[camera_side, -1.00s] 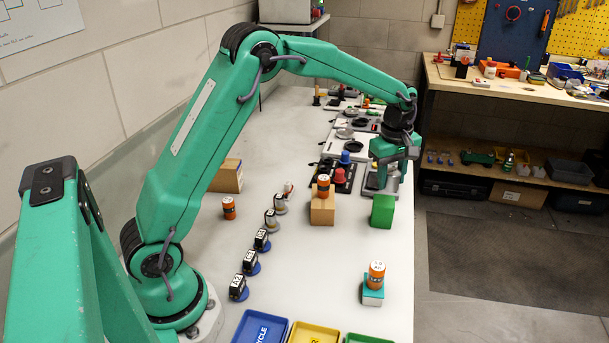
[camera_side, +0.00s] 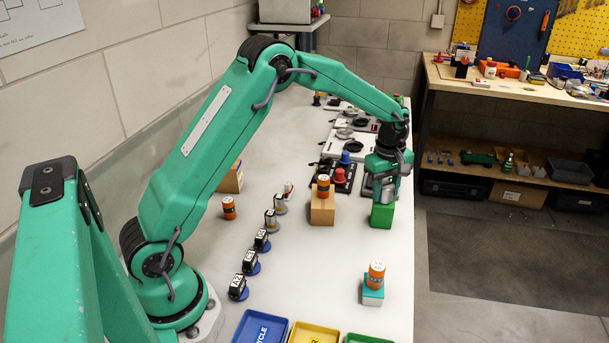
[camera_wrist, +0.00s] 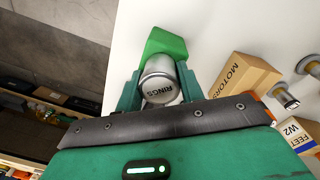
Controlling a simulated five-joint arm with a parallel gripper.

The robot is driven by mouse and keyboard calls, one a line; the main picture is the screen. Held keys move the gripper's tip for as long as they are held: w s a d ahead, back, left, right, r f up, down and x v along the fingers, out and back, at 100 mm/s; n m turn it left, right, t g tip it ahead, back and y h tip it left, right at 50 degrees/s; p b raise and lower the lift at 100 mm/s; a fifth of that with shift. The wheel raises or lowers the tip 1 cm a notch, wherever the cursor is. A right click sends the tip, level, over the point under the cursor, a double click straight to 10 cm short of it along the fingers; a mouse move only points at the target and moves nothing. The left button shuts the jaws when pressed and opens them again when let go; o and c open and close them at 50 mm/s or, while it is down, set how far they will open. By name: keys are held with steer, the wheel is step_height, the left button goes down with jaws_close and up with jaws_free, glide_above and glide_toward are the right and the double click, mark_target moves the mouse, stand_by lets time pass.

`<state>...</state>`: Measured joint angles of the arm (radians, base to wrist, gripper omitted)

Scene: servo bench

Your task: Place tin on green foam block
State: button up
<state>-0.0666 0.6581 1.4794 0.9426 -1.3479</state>
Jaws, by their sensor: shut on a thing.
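A silver tin (camera_wrist: 158,78) with a lid marked RINGS sits between the two fingers of my gripper (camera_wrist: 157,90) in the wrist view. My gripper (camera_side: 386,190) is shut on it and points down over the green foam block (camera_side: 382,216) in the side view. The green block (camera_wrist: 166,42) also shows in the wrist view, partly behind the tin. The tin is upright and at the block's top; I cannot tell whether its base touches the block. The fingers hide much of the tin in the side view.
A cardboard box (camera_side: 322,209) with an orange canister (camera_side: 323,186) on top stands left of the green block. Another orange canister (camera_side: 376,274) stands on a teal block (camera_side: 372,294) nearer the camera. Blue (camera_side: 262,328) and yellow (camera_side: 313,333) trays lie at the front.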

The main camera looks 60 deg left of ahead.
mark_target(385, 186)
steer(key=shift+f, duration=0.15)
steer(key=o, duration=1)
step_height(385, 186, up, 12)
steer(key=shift+s+d, duration=0.15)
steer(key=shift+s, duration=0.25)
steer(key=shift+r, duration=0.25)
